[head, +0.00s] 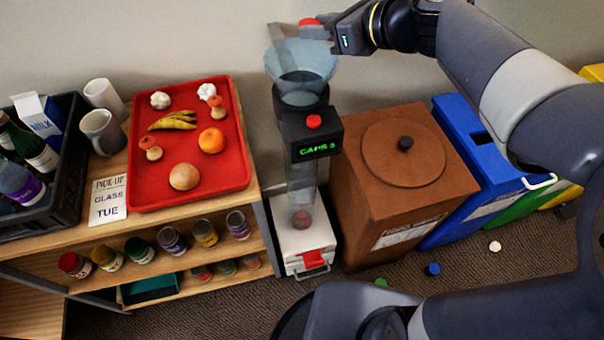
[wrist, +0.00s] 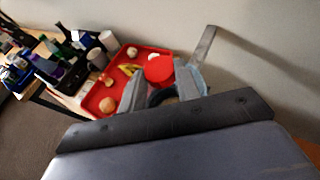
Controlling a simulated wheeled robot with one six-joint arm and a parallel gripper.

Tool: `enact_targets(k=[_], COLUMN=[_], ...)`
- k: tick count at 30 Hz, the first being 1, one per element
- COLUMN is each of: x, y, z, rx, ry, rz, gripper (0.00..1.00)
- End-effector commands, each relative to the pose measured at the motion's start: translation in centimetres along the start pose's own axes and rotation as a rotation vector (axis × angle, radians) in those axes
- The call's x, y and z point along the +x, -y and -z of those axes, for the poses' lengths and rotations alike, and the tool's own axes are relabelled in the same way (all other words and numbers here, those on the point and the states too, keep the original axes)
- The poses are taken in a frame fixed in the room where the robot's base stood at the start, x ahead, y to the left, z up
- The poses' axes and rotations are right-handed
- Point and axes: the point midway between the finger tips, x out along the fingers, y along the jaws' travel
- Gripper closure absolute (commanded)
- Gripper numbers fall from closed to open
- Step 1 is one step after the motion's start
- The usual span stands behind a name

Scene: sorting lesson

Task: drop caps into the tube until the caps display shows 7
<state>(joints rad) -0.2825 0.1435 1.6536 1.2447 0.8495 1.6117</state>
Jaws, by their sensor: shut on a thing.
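My gripper (head: 316,31) is shut on a red cap (head: 309,22), above the funnel mouth. In the wrist view the red cap (wrist: 159,69) sits between the fingertips of my gripper (wrist: 160,84). The clear tube (head: 300,190) stands upright with a bluish funnel (head: 302,62) on top and something reddish at its bottom. The caps display (head: 317,150) is lit green; its small digit looks like 3. Loose caps lie on the floor: blue (head: 432,269), green (head: 381,283) and white (head: 495,246).
A wooden shelf with a red food tray (head: 240,165), mugs, a dark bottle crate (head: 60,195) and several jars stands left of the tube. A brown lidded bin (head: 375,215) and blue (head: 450,125), green and yellow bins stand right.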

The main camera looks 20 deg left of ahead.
Motion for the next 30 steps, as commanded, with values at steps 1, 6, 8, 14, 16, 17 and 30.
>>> enact_targets(k=[1, 6, 8, 14, 16, 17, 30], x=[0.0, 0.0, 0.0, 0.0, 0.0, 0.0, -6.1], y=[0.0, 0.0, 0.0, 0.0, 0.0, 0.0, 0.1], z=[0.0, 0.0, 0.0, 0.0, 0.0, 0.0, -0.1], rx=[0.000, 0.000, 0.000, 0.000, 0.000, 0.000, -0.001], ry=[0.000, 0.000, 0.000, 0.000, 0.000, 0.000, 0.002], rz=[0.000, 0.000, 0.000, 0.000, 0.000, 0.000, 0.006], gripper=[0.90, 0.58, 0.53, 0.44, 0.44, 0.44, 0.44])
